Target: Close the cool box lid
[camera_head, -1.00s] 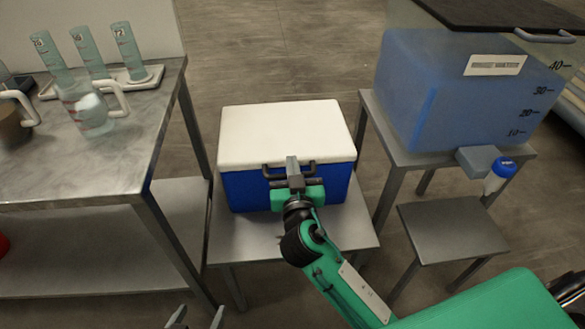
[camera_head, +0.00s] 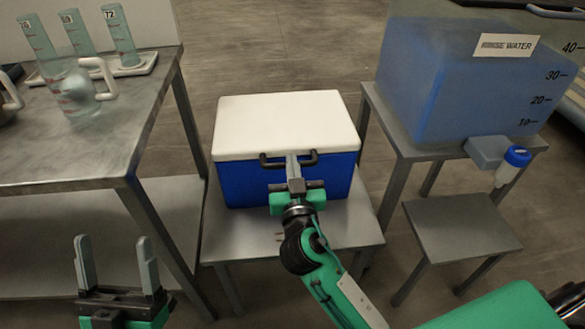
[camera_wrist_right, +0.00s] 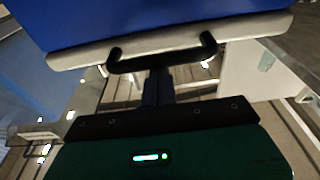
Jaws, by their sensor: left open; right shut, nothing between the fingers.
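The cool box (camera_head: 285,182) has a blue body and a white lid (camera_head: 285,122), and stands on a low grey table. The lid lies flat on the body with no gap that I can see in the head view. A black handle (camera_head: 289,160) is at its front edge; the handle also shows in the right wrist view (camera_wrist_right: 163,63). My right gripper (camera_head: 293,165) is shut and empty, its fingertips at the handle; I cannot tell if they touch it. My left gripper (camera_head: 115,265) is open and empty at the lower left, apart from the box.
A steel bench (camera_head: 90,150) at the left carries several cylinders on a tray and a beaker (camera_head: 78,92). A blue water tank (camera_head: 465,90) stands on a table at the right, with a low stool (camera_head: 458,227) before it.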

